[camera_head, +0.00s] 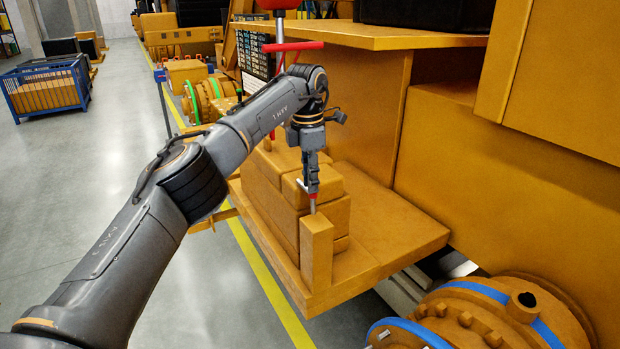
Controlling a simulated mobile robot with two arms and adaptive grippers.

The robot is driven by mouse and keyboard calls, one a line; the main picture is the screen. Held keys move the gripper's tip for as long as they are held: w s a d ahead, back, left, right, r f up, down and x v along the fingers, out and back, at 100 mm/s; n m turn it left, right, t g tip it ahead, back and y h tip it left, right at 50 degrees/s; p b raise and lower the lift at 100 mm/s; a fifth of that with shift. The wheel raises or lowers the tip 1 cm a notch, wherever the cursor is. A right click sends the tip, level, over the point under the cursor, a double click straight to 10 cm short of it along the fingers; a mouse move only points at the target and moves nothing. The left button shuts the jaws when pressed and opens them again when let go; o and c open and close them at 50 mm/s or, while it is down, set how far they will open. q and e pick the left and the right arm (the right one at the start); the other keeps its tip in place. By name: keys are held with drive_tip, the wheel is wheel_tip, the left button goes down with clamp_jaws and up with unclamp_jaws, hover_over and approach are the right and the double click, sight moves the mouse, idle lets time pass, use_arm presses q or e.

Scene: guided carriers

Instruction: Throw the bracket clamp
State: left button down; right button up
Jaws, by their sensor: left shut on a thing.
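My left arm reaches in from the left, and its gripper (312,192) points down over the front corner of an orange-brown platform (400,240). The gripper is shut on a thin metal rod, likely the bracket clamp's handle (313,206), just above an upright square post (317,252). The fingers hide the rod's upper part, and I cannot tell whether its lower end is fixed to the post. My right gripper is not in view.
Stacked orange-brown blocks (270,190) stand just behind the post. A red bar (292,46) and an overhanging shelf (400,38) are above. Round flanged machinery (470,315) is at the lower right. A blue crate (45,88) stands on open grey floor at the left.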

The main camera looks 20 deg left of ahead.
use_arm(q)
drive_tip(key=shift+d+f, duration=0.1)
drive_tip(key=shift+f, duration=0.05)
idle(0.4)
drive_tip(key=c, duration=1.3)
unclamp_jaws()
drive_tip(key=shift+o, duration=0.4)
drive_tip(key=shift+w+d, duration=0.15)
drive_tip(key=shift+w, duration=0.1)
drive_tip(key=shift+s, duration=0.15)
drive_tip(key=shift+a, duration=0.25)
